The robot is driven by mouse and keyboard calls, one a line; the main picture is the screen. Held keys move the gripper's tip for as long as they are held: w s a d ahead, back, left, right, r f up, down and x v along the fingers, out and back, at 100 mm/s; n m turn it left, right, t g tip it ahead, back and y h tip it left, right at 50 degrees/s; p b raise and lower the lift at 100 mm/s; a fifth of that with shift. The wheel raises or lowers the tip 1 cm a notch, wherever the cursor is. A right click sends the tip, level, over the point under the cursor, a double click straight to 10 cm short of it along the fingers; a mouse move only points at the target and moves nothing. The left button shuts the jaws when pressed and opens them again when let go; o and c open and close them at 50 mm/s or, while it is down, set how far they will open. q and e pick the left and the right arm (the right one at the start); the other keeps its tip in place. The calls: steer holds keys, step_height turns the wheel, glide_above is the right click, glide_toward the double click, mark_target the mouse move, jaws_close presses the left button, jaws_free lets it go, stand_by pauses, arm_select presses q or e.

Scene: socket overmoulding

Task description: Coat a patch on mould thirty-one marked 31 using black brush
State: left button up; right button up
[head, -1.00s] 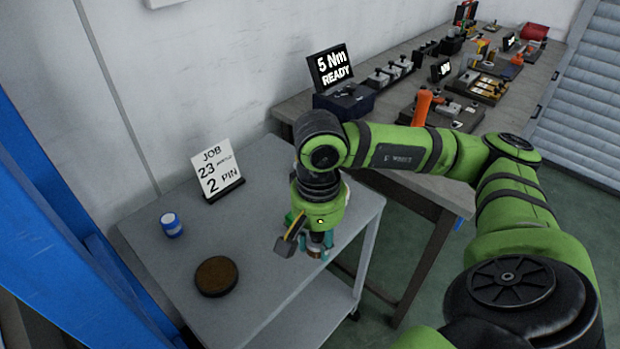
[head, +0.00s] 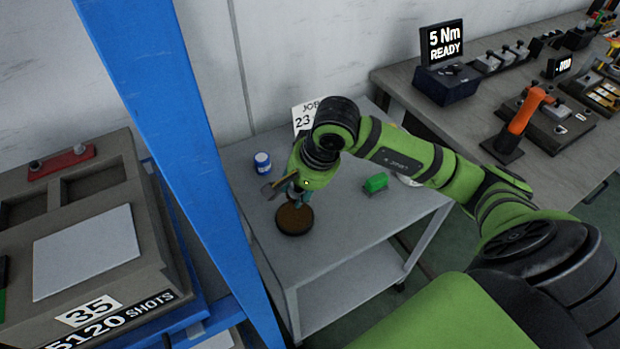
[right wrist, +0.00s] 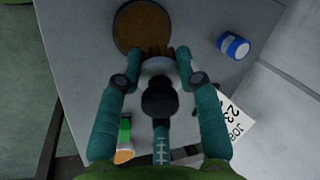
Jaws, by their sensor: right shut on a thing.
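My right gripper (head: 297,190) is at the small grey table, just above the round brown dish (head: 293,219). In the right wrist view, its teal fingers (right wrist: 160,75) are shut on a brush (right wrist: 160,98) with a black knob-like handle, a pale collar and brown bristles. The bristle end overlaps the near rim of the brown dish (right wrist: 143,26); I cannot tell whether it touches. A mould at the left carries the label 35 (head: 89,311) and "5120 SHOTS". No mould marked 31 is in view. My left gripper is out of view.
A blue-and-white jar (head: 262,162) stands behind the dish. A green block-like object (head: 375,183) lies on the table's right side. The job card (head: 303,119) is partly hidden by my arm. A blue post (head: 190,150) stands between table and mould. A workbench (head: 405,85) is at right.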

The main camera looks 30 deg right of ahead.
steer(key=shift+w+a+f, duration=0.15)
steer(key=shift+a, duration=0.05)
steer(key=shift+f, duration=0.25)
steer(key=b, duration=0.3)
glide_above(293, 215)
steer(key=s, duration=0.1)
steer(key=shift+d+f, duration=0.15)
steer(key=shift+f, duration=1.2)
steer(key=shift+d+f, duration=0.15)
steer(key=shift+f, duration=1.15)
steer(key=shift+f+b, duration=0.65)
steer(key=shift+s+f+b, duration=0.1)
steer(key=shift+f+b, duration=0.05)
steer(key=shift+b, duration=0.2)
steer(key=shift+r+p, duration=1.85)
steer(key=shift+r, duration=1.75)
